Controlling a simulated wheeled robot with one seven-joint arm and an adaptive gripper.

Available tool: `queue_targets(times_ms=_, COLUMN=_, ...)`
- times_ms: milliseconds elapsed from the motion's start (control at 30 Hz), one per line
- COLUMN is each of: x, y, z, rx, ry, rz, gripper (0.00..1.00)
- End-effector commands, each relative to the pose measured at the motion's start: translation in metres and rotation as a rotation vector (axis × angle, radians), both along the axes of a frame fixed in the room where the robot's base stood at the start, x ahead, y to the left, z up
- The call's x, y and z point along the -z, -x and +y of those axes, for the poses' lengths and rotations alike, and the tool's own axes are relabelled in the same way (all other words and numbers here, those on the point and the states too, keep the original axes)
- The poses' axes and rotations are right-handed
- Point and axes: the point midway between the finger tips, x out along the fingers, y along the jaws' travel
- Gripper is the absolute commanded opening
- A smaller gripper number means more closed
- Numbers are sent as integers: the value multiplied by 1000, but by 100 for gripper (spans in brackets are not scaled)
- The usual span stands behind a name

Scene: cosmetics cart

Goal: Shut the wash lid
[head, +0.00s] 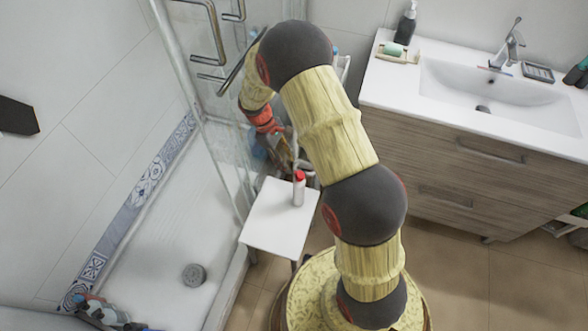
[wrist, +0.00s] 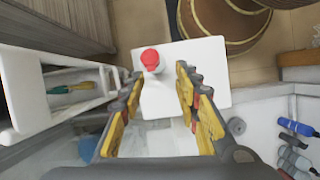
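A small white bottle (head: 298,193) with a red cap (head: 299,175) stands upright on a white stool (head: 264,228). I take this bottle to be the wash. In the wrist view its red cap (wrist: 150,59) shows from above, over the white stool top (wrist: 212,60), and most of its body is hidden. I cannot tell whether the cap is fully closed. My gripper (wrist: 159,72) is open and empty, its fingers on either side of the view, with the bottle ahead between them. In the head view my gripper (head: 280,152) is just behind the bottle, partly hidden by my arm.
A white open-topped cart or shelf (wrist: 30,95) holding a green-and-orange item (wrist: 72,87) is close on the left in the wrist view. A sink cabinet (head: 450,150) stands right.

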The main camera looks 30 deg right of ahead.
Motion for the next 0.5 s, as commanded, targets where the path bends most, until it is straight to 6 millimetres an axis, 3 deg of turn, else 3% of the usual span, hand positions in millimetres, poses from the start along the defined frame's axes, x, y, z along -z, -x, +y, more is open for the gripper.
queue_targets(times_ms=133, x=0, y=-15, z=-5, rx=-93, ry=-9, rz=5, gripper=32)
queue_targets(times_ms=267, x=9, y=-13, z=-8, rx=-108, ry=-11, rz=9, gripper=32)
queue_targets(times_ms=500, x=43, y=-2, z=-17, rx=-105, ry=-11, rz=10, gripper=32)
